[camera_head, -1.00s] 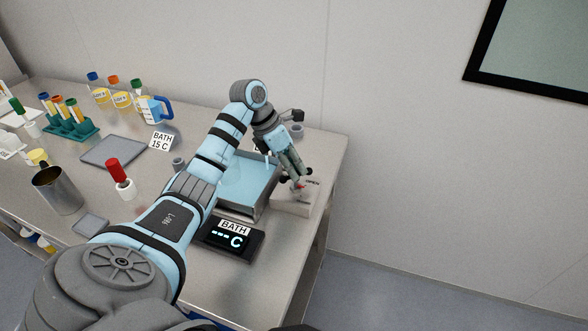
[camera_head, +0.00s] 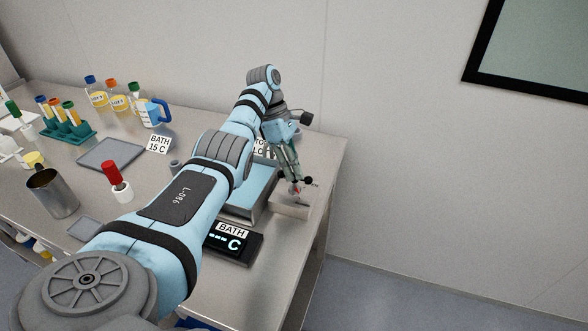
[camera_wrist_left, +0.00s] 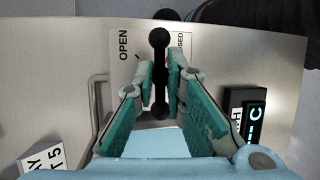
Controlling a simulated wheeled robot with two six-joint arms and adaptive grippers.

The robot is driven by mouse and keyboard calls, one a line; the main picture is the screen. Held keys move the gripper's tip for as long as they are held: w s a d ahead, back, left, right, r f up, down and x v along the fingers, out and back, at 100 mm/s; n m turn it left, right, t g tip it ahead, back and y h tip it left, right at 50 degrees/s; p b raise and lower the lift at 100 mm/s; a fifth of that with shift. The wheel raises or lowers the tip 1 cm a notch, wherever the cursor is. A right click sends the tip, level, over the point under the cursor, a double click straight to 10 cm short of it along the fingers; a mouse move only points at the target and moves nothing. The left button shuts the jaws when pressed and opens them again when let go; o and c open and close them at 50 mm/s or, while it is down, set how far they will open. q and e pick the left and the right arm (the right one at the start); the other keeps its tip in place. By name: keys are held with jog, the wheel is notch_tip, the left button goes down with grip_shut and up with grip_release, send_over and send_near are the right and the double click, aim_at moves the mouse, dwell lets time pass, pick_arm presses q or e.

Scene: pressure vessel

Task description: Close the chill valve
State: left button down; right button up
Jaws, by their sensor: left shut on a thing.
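The chill valve is a pale block (camera_head: 290,210) at the right end of the bench. It carries a black bar handle with a ball at each end, and one ball (camera_head: 308,182) shows in the head view. In the left wrist view the handle (camera_wrist_left: 159,38) stands upright in the picture, over a plate (camera_wrist_left: 122,72) reading OPEN on its left and, partly hidden, CLOSED on its right. My left gripper (camera_head: 296,185) is shut on the handle, with a finger on either side (camera_wrist_left: 161,85). My right gripper is not in view.
The blue bath (camera_head: 238,205) lies left of the valve, partly behind my left arm. A BATH display (camera_head: 233,242) stands in front of it. A test tube rack (camera_head: 68,128), bottles (camera_head: 118,98), a metal beaker (camera_head: 53,192) and a red-capped vial (camera_head: 116,180) are farther left.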

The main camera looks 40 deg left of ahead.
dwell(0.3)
pick_arm(q)
jog(key=c, duration=1.7)
grip_release()
jog(key=shift+o, duration=0.2)
